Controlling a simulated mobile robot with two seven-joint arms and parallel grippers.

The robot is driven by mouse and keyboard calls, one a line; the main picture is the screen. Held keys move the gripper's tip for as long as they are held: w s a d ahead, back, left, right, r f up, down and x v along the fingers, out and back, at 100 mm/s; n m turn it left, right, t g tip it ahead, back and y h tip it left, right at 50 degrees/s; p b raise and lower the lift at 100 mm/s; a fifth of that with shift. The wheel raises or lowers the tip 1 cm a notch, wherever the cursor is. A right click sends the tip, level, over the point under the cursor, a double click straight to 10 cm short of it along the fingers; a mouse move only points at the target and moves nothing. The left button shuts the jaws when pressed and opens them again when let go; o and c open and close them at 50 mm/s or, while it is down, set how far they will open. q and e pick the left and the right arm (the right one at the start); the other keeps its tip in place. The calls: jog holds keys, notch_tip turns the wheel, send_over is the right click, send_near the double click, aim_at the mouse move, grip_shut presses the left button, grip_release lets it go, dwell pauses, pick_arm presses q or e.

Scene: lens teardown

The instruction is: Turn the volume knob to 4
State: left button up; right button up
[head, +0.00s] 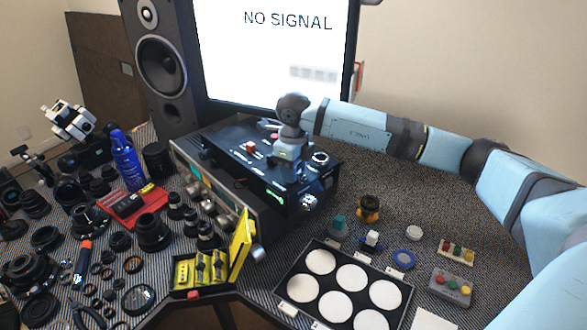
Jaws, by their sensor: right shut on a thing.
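A black box (232,137) with a red switch (250,147) and a green lit display (274,197) lies on top of a silver-faced unit (212,190). The silver-faced unit has several round knobs on its front. My right gripper (287,172) points down onto the right part of the black box. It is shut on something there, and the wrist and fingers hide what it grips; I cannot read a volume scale. A pale round knob (320,158) shows just right of the gripper, and a silver knob (309,202) is at the box's front corner. My left gripper is not in view.
A monitor (275,60) and a speaker (160,60) stand behind. Many lenses, a blue bottle (127,160) and an orange-handled screwdriver (84,258) crowd the left. A yellow open case (205,268) is in front. A tray (283,292) of white discs and small parts lie right.

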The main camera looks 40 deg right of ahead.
dwell(0.3)
jog(key=o, duration=0.9)
notch_tip(320, 180, up, 14)
jog(key=shift+f, duration=0.1)
dwell(0.3)
